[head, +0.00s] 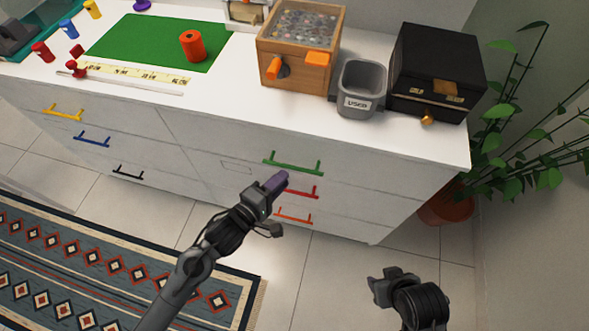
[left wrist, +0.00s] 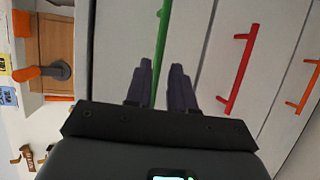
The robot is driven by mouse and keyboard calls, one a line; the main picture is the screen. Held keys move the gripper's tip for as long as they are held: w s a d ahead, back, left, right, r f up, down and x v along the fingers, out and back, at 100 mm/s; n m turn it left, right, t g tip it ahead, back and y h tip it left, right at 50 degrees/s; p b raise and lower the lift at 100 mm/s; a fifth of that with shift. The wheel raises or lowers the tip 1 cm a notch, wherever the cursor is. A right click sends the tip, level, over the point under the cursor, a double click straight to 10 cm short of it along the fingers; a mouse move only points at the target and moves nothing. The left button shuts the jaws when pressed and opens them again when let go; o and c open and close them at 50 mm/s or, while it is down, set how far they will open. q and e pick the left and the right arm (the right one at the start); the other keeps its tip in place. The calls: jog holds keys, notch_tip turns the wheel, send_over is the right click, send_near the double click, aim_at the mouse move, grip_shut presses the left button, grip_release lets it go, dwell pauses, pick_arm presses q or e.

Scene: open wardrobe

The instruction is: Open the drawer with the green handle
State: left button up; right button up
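The green handle (head: 293,163) is a horizontal bar on the top right drawer (head: 235,165) of the white cabinet; that drawer looks shut. My left gripper (head: 280,180) is in front of the cabinet, just below the green handle in the head view. In the left wrist view the two dark fingers of my left gripper (left wrist: 162,85) are apart, and the green handle (left wrist: 162,50) shows in the gap between them. I cannot tell whether they touch it. My right gripper (head: 378,287) is low at the right, away from the cabinet; its finger gap is unclear.
A red handle (head: 302,193) and an orange handle (head: 293,217) are below the green one. Yellow, blue and black handles are on the left drawers. The top holds a wooden box (head: 290,65), a grey bin (head: 361,85) and a black case (head: 437,70). A plant (head: 510,150) stands right.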

aim_at(292, 167)
pick_arm(q)
jog(key=b+x, duration=0.2)
jog(key=x, duration=0.4)
jog(key=shift+w, duration=0.1)
jog(key=shift+a, duration=0.1)
grip_shut()
